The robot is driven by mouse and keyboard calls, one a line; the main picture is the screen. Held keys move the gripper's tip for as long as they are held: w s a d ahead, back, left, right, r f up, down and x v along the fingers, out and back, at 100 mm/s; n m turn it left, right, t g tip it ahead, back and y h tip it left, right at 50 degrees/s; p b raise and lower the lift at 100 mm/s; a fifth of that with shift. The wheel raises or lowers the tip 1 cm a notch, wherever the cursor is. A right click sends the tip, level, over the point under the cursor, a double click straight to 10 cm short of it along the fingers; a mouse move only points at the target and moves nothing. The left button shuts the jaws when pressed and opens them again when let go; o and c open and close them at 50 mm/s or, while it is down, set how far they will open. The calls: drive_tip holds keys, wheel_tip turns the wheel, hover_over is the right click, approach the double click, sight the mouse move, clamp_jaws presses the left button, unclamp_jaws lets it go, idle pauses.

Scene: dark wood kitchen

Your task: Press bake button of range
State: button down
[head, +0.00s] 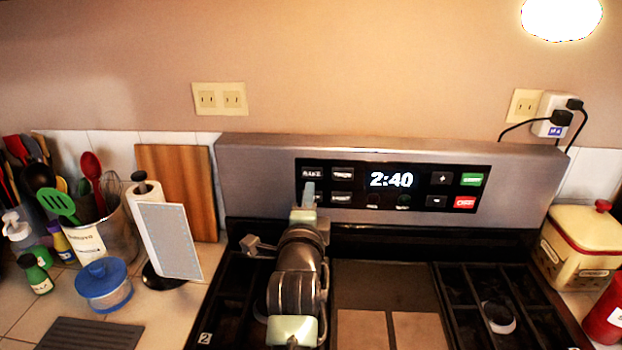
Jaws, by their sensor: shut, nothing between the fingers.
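The range's control panel (345,189) is a black strip on the grey backguard (260,175), with a lit clock that reads 2:40. The bake button (312,173) is at the panel's upper left, with small pale lettering. My gripper (309,190) is shut and empty. Its tip points at the panel's left end, just below the bake button in the head view. I cannot tell whether the tip touches the panel. My arm covers part of the panel's lower left edge and the cooktop below.
The cooktop has black grates (505,300) on the right. On the left counter stand a paper towel holder (168,240), a blue-lidded glass bowl (103,285) and a utensil crock (118,235). A cream canister (585,245) stands right of the range.

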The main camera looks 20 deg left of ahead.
sight(312, 173)
drive_tip(key=shift+p+x, duration=0.3)
drive_tip(key=shift+x, duration=2.15)
